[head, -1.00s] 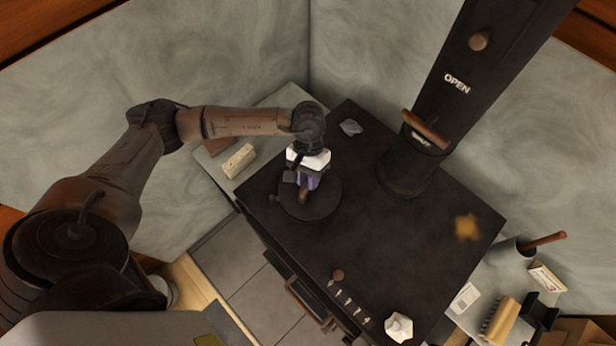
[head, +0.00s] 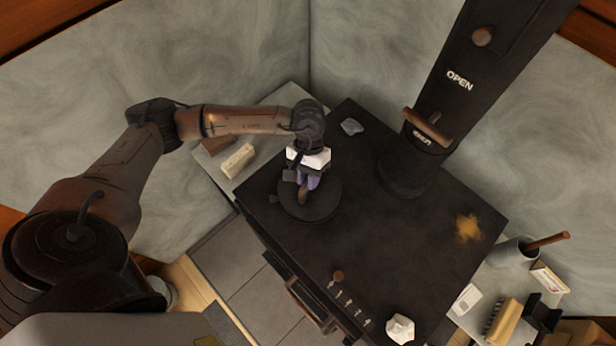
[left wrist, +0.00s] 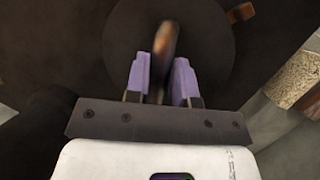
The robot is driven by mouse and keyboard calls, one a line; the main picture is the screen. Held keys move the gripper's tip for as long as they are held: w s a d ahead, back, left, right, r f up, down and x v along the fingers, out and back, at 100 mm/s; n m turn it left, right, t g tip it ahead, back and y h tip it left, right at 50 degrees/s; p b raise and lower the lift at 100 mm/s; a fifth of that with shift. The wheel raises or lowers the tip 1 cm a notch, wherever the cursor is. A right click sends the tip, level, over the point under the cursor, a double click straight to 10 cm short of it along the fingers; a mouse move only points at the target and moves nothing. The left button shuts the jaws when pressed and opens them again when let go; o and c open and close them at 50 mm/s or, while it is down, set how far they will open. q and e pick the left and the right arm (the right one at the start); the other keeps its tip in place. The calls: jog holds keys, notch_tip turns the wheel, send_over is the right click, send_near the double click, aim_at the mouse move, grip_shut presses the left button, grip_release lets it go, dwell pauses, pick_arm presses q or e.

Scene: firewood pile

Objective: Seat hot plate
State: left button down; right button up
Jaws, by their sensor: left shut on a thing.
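The round dark hot plate (head: 323,207) lies at the left part of the black stove top (head: 400,262). It also shows in the left wrist view (left wrist: 205,30). My left gripper (head: 306,190) is over the plate, its purple fingers shut on the brown handle (left wrist: 165,45) that stands up from the plate's middle. The plate looks flat and level with the stove top, but the gripper hides part of it, so I cannot tell whether its rim sits fully flush. My right gripper is not in the views.
A black flue (head: 408,165) with a wooden-handled damper rises at the back right. A grey stone (head: 351,127) and a pale lump (head: 400,329) lie on the stove. A pale block (head: 238,158) is on the left ledge; a brush (head: 503,318) and a pot (head: 512,252) stand right.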

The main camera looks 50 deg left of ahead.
pick_arm(q)
jog(key=shift+r, duration=0.1)
jog(key=c, duration=1.1)
grip_release()
jog(key=shift+o, duration=1.1)
jog(key=v, duration=1.3)
jog(key=shift+r, duration=0.35)
jog(key=shift+w+a, duration=0.1)
